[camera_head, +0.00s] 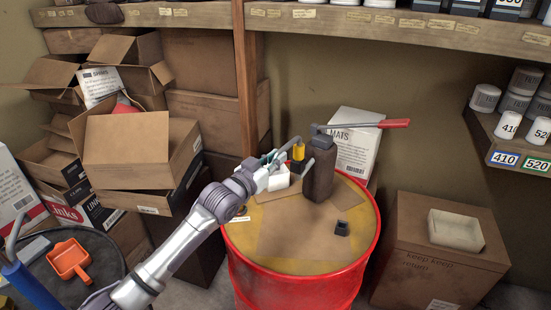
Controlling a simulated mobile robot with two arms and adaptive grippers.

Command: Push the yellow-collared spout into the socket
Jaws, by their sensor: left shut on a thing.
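The yellow-collared spout (298,152) is above the left part of the red drum's top, close to a dark brown upright body (319,174). My left gripper (290,162) reaches in from the left and is shut on the spout near its yellow collar. The spout's grey end points up and left. The socket is not clearly seen; the spout and gripper cover the near left side of the dark body, and I cannot tell if they touch. My right gripper is out of view.
The red drum (293,288) has a brown sheet and a small dark block (342,229) on top. A red-handled lever (390,123) sticks out right from the dark body. Cartons (130,150) crowd the left; a carton (435,250) stands right. An orange scoop (69,258) lies at lower left.

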